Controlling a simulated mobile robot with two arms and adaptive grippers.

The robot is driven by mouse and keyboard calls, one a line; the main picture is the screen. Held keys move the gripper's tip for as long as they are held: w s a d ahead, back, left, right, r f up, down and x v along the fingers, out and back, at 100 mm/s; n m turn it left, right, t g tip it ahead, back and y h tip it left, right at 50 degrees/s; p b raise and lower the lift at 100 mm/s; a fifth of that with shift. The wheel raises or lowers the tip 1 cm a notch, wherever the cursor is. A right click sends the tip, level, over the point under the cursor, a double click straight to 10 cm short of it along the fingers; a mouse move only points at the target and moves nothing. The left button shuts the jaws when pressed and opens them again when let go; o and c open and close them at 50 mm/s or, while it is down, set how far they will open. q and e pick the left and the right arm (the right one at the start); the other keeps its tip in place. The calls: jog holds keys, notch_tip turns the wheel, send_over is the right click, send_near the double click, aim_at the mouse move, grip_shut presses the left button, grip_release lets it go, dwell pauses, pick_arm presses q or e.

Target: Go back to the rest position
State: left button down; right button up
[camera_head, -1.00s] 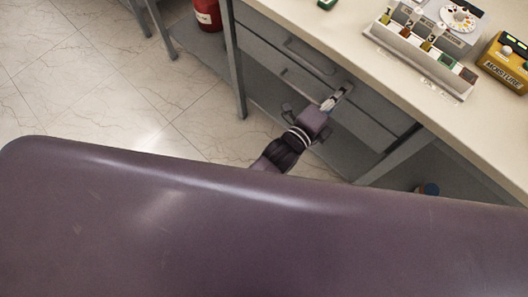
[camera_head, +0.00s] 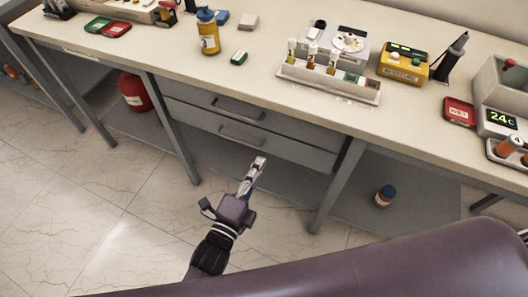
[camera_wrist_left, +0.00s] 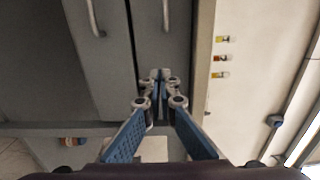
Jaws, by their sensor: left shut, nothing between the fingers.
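My left gripper (camera_head: 258,166) is in front of the workbench's drawers in the head view, below the bench top's front edge. Its fingers are together and hold nothing. In the left wrist view the fingertips (camera_wrist_left: 160,76) meet in front of the grey drawer fronts. The upper drawer (camera_head: 222,112) and the lower drawer (camera_head: 240,138) look shut, and the gripper appears apart from their handles. My right gripper is in neither view.
The workbench top (camera_head: 330,112) carries a rack with vials (camera_head: 325,80), a yellow moisture meter (camera_head: 403,65), a yellow bottle (camera_head: 208,35) and a temperature unit (camera_head: 499,121). A red canister (camera_head: 134,92) and a small bottle (camera_head: 385,195) stand underneath. Open tiled floor (camera_head: 75,205) lies at left.

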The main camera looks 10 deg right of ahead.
pick_arm(q)
jog(key=s+a+f+n+g+y, duration=0.2)
jog(key=s+a+f+n, duration=0.25)
jog(key=f, duration=0.65)
jog(key=s+a+f+n+g+y, duration=0.3)
jog(key=a+f, duration=0.3)
jog(key=f, duration=0.6)
jog(key=s+a+f+n+g+y, duration=0.25)
jog(key=a+f+n, duration=0.2)
jog(key=f, duration=0.65)
jog(key=s+a+f+n+g, duration=0.2)
jog(key=s+a+f, duration=0.3)
jog(key=s, duration=0.4)
jog(key=s+a+f+n+g+y, duration=0.1)
jog(key=s+a+f+n, duration=0.3)
jog(key=s, duration=0.5)
jog(key=s+a+f+n+g+y, duration=0.1)
jog(key=s+a+f+n+g, duration=0.2)
jog(key=s, duration=0.6)
notch_tip(320, 180, down, 3)
jog(key=a+n, duration=0.1)
jog(key=a, duration=0.1)
jog(key=shift+a, duration=0.3)
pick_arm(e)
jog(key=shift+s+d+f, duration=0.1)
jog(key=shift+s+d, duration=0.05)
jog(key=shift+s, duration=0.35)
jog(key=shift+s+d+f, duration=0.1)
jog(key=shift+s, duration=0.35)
